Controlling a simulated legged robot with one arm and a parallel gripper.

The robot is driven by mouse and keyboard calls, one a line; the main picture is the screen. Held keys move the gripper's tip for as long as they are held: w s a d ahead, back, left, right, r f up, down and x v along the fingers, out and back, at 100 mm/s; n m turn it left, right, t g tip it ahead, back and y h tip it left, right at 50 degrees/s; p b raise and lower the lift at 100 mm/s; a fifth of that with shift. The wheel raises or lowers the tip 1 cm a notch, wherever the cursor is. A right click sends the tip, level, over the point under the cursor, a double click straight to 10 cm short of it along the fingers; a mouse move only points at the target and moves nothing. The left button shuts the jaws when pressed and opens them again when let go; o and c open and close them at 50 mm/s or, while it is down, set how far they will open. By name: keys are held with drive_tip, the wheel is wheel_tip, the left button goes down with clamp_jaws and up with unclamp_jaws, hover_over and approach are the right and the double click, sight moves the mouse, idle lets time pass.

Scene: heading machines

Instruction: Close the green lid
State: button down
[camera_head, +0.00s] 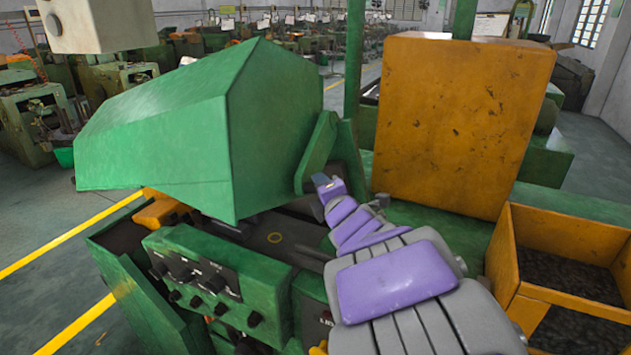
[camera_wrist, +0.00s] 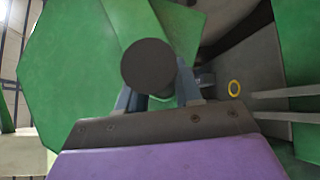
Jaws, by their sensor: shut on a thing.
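The green lid (camera_head: 190,120) is a large faceted hood, raised and tilted above the machine in the head view. Its green side fills the left of the wrist view (camera_wrist: 75,60). My gripper (camera_head: 326,186) is at the lid's right side, close to the green bracket. In the wrist view, my gripper's two fingers (camera_wrist: 160,95) stand either side of a dark round handle end (camera_wrist: 148,65) at the lid, and are shut on it. In the head view the grip itself is too small to make out.
A control panel with knobs (camera_head: 205,285) is on the machine front below the lid. An orange worn box (camera_head: 455,120) stands to the right, with an orange bin (camera_head: 560,295) of dark small parts in front. Yellow floor lines (camera_head: 65,243) and open floor lie left.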

drive_tip(key=w+d+f+b, duration=0.1)
drive_tip(key=w+d+f, duration=0.1)
drive_tip(key=f, duration=0.4)
drive_tip(key=shift+w+d+b, duration=0.3)
drive_tip(key=shift+w+d, duration=0.05)
drive_tip(key=shift+d, duration=0.2)
drive_tip(key=c, duration=0.8)
unclamp_jaws()
drive_tip(key=shift+w, duration=0.1)
drive_tip(key=shift+c, duration=0.2)
